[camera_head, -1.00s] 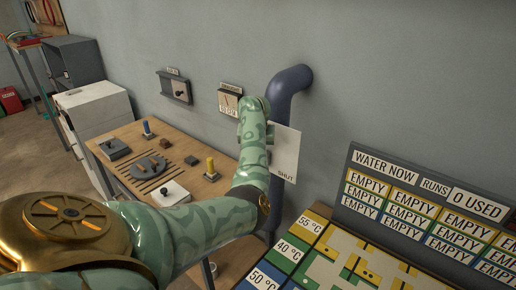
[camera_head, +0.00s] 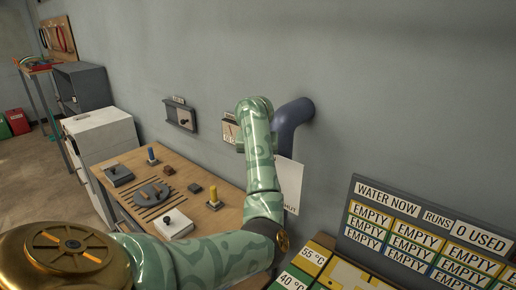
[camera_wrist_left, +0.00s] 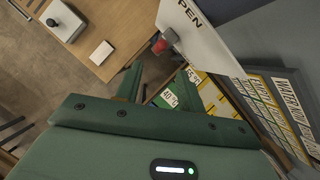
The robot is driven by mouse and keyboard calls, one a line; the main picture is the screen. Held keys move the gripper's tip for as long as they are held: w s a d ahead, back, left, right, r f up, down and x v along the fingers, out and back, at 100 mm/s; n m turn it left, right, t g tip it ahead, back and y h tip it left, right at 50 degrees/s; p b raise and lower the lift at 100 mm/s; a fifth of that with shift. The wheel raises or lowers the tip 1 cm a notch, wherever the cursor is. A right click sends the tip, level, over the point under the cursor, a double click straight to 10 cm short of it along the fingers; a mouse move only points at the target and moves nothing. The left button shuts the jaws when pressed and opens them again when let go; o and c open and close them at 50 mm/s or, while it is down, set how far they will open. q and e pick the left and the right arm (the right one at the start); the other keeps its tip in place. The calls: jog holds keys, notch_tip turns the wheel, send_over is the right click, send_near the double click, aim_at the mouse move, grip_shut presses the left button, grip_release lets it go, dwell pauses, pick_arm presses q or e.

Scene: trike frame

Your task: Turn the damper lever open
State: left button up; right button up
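The damper lever shows in the left wrist view as a short grey stem with a red knob (camera_wrist_left: 160,46), at the edge of a white plate (camera_wrist_left: 205,38) whose visible letters read "PEN". My left gripper (camera_wrist_left: 160,78) has its two green fingers apart, with the knob just beyond the gap and nothing seen between them. In the head view my left arm reaches up in front of the blue-grey pipe (camera_head: 295,118) and hides the lever and the gripper. The plate (camera_head: 290,187) shows beside the arm there, with "SHUT" partly visible low on it. My right gripper is out of view.
A wooden bench (camera_head: 220,215) with knobs and small boxes stands at the left. A sign board (camera_head: 385,190) reading "WATER NOW" stands at the right behind a coloured panel. A small wall box (camera_head: 181,115) hangs left of the pipe.

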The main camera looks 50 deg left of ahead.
pick_arm(q)
jog(key=shift+p+v, duration=0.35)
jog(key=shift+v, duration=1.55)
